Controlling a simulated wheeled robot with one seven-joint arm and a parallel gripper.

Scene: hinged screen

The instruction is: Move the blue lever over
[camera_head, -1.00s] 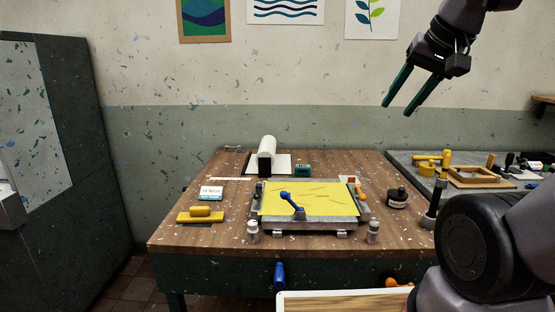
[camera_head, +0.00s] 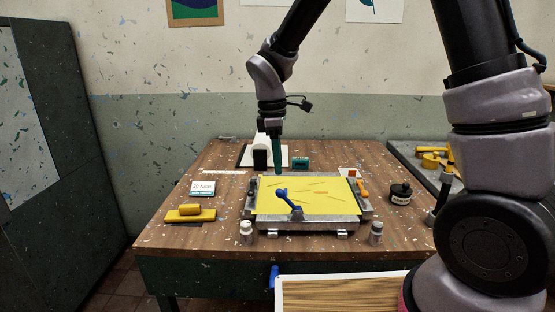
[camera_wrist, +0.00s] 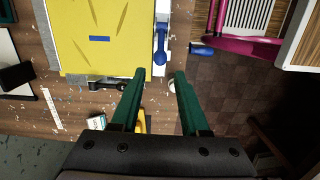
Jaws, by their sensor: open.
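The blue lever (camera_head: 288,200) stands on the front edge of a metal frame (camera_head: 310,225) around a yellow screen (camera_head: 325,201). Its knobbed end leans up and to the left of its pivot. In the wrist view the blue lever (camera_wrist: 161,42) lies along the screen's edge, just ahead of my fingertips. My gripper (camera_head: 279,172) points down above the screen's back left part in the head view. In the wrist view my gripper (camera_wrist: 160,74) is open, its two green fingers apart, with no contact with the lever visible.
Two small bottles (camera_head: 246,232) (camera_head: 376,233) stand at the frame's front corners. A blue handle (camera_head: 274,277) hangs at the table's front edge.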

